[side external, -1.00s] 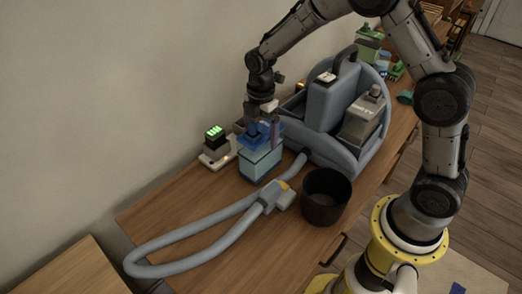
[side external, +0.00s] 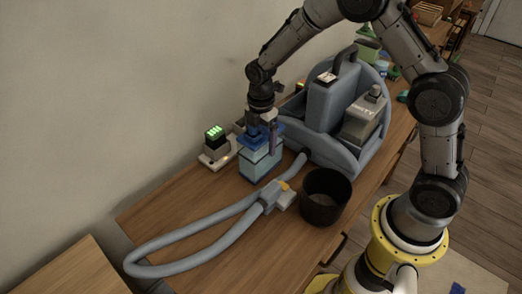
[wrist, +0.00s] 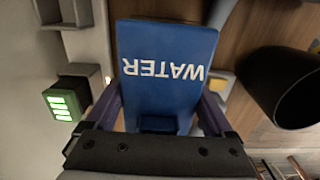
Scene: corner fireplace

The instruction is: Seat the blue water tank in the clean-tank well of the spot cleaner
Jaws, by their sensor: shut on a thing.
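The blue water tank (side external: 259,163) has a darker blue top and a pale blue body. It stands upright at the left of the spot cleaner, on or just above the table; I cannot tell which. My gripper (side external: 264,137) points down and is shut on its top. In the wrist view the blue top (wrist: 165,55) reads "WATER" upside down between my two fingers. The spot cleaner (side external: 322,104) is grey-blue with a raised middle and handle. A grey tank (side external: 364,119) sits in its right side. The well on its left side is mostly hidden behind my arm.
A charger with a green-lit battery (side external: 215,140) stands left of the tank, near the wall. A grey hose (side external: 190,262) with a nozzle loops across the table front. A dark round bin (side external: 325,197) stands at the right. Green and blue items lie behind the cleaner.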

